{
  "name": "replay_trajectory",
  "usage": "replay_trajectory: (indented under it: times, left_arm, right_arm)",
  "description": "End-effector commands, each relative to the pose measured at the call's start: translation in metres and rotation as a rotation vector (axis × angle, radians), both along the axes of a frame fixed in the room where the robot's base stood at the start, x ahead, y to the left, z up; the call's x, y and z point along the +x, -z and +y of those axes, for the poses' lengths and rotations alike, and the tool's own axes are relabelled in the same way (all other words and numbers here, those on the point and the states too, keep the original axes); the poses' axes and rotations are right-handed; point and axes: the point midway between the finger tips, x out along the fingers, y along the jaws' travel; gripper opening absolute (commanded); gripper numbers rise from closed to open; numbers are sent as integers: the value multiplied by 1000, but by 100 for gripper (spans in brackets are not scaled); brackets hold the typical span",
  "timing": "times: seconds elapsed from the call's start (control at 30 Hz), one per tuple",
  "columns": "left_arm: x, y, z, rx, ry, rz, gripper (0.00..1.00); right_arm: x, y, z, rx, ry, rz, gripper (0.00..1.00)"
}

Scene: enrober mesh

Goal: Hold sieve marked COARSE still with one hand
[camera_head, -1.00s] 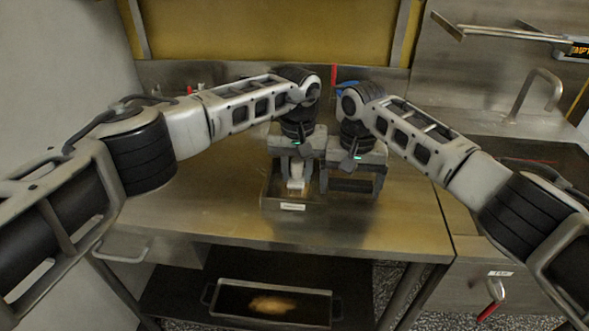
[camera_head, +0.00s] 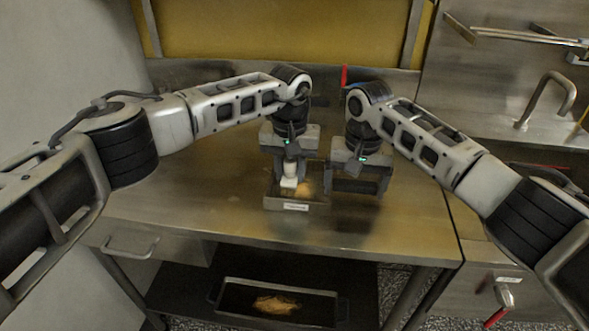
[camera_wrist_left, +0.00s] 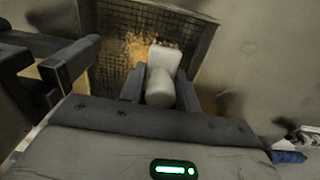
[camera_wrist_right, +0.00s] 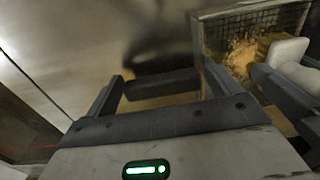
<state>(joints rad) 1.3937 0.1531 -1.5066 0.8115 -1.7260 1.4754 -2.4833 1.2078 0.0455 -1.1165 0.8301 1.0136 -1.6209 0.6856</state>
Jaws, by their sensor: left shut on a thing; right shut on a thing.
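The sieve (camera_head: 297,206) sits on the steel bench, a shallow square frame with a pale label on its front; its lettering is too small to read. Its mesh (camera_wrist_left: 112,17) shows in the left wrist view with tan crumbs (camera_wrist_left: 135,48) on it. My right gripper (camera_head: 357,190) is shut on the dark handle (camera_wrist_right: 160,83) at the sieve's right side. My left gripper (camera_head: 289,172) is shut on a white tool (camera_wrist_left: 160,88) with a blocky head, held upright inside the sieve's left half. A tan lump (camera_head: 304,188) lies beside the tool.
A tray (camera_head: 232,307) with a tan heap (camera_head: 276,304) stands on the shelf below. A tap (camera_head: 555,95) and a wall rack (camera_head: 520,38) are at the right. The bench is bare left of the sieve. My two grippers are close together.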

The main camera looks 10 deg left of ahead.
Motion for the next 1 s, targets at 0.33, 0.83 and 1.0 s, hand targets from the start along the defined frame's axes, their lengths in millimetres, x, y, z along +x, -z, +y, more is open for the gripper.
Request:
replay_trajectory:
  times: [0.33,0.83,1.0]
  left_arm:
    - [1,-17,0,0,-2,-3,14]
    - [1,-56,0,-1,-1,-3,14]
    - [1,-61,0,-1,-1,-2,14]
  right_arm:
    - [0,0,-1,-2,1,1,64]
    - [0,1,-1,-2,1,1,64]
    - [0,1,-1,-2,1,1,64]
